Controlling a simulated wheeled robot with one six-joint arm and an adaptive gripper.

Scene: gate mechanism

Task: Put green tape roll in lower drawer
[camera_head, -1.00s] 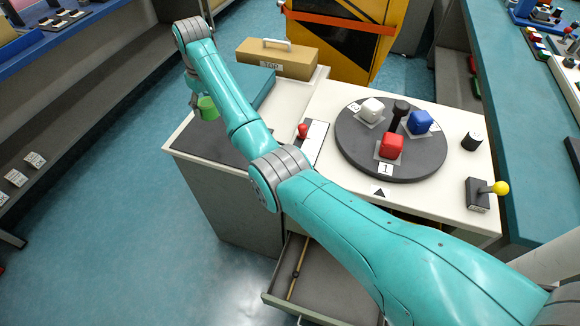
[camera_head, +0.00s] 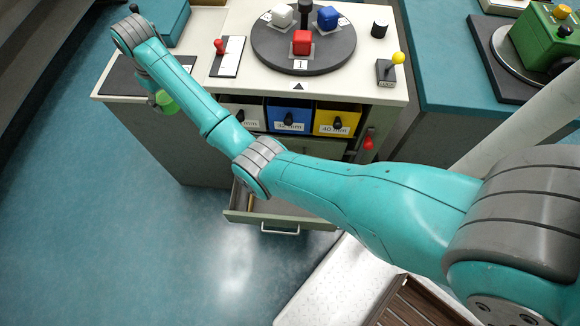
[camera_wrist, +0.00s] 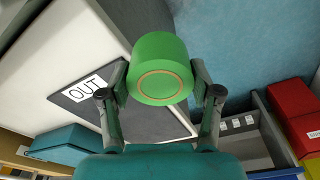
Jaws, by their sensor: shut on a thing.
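The green tape roll (camera_wrist: 159,70) is held between the two fingers of my gripper (camera_wrist: 160,88) in the wrist view. In the head view the green tape roll (camera_head: 166,102) shows at the end of my arm, partly hidden by it, near the left edge of the cabinet. My gripper (camera_head: 158,97) is mostly hidden there. The lower drawer (camera_head: 296,221) is pulled open at the cabinet's front, below and to the right of the roll. My arm covers part of it. A stick-like thing lies inside its left part.
Above the drawer are bins with white, blue (camera_head: 289,117) and yellow (camera_head: 337,120) fronts. The cabinet top bears a dark turntable (camera_head: 303,56) with cubes, a red lever (camera_head: 219,46) and a yellow-knobbed lever (camera_head: 397,58). Floor left of the drawer is clear.

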